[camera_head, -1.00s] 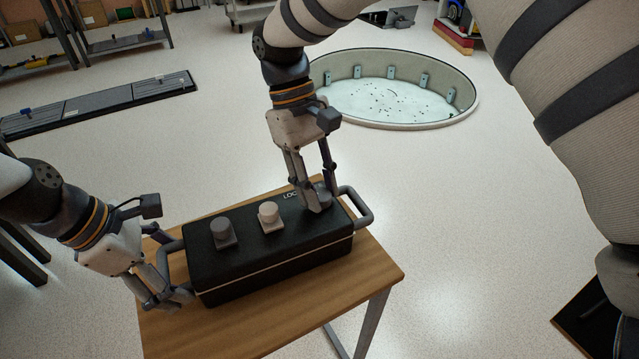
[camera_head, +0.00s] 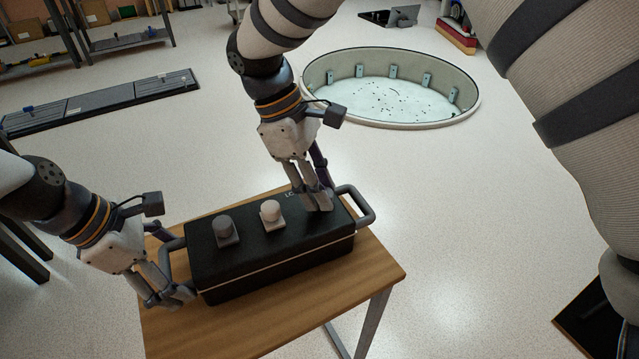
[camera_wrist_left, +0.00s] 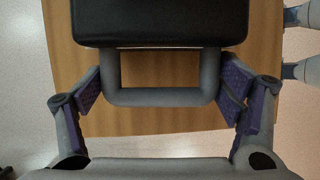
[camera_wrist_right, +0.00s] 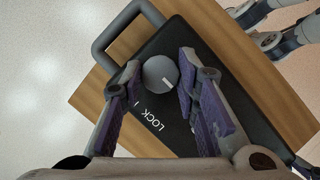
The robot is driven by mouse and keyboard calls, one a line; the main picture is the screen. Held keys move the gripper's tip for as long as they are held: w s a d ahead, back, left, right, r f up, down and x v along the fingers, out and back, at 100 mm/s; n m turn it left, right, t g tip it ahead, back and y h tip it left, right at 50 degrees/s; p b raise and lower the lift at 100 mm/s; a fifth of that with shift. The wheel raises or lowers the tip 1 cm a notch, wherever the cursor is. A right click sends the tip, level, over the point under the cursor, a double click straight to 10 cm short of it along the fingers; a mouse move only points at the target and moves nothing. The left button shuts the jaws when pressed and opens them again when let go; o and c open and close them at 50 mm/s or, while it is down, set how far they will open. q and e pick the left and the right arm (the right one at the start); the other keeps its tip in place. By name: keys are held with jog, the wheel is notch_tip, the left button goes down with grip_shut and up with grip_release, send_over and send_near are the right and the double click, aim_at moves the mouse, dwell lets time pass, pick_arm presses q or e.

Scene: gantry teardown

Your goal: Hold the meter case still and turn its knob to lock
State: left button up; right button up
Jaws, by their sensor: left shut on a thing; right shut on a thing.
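The black meter case (camera_head: 285,255) lies on a small wooden table. Its top carries a grey knob (camera_head: 225,228), a pale knob (camera_head: 271,212) and, at the right end, a third knob hidden by my right gripper (camera_head: 318,205). In the right wrist view that round grey knob (camera_wrist_right: 160,73) sits between the pads of my right gripper (camera_wrist_right: 160,85), which is shut on it. Its white pointer line is turned away from the LOCK label (camera_wrist_right: 153,121) and its tick. My left gripper (camera_head: 172,298) is shut on the case's left handle (camera_wrist_left: 160,97), with one pad at each side.
The wooden table top (camera_head: 250,318) is only slightly larger than the case. A second handle (camera_head: 360,205) sticks out at the right end. A round, low-walled pit (camera_head: 390,88) lies behind on the floor, and a dark panel strip (camera_head: 100,104) lies at the left.

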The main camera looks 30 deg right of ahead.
dwell(0.3)
jog(key=o, duration=1.2)
jog(key=shift+c, duration=0.2)
jog(key=v, duration=1.2)
pick_arm(q)
jog(key=o, duration=1.2)
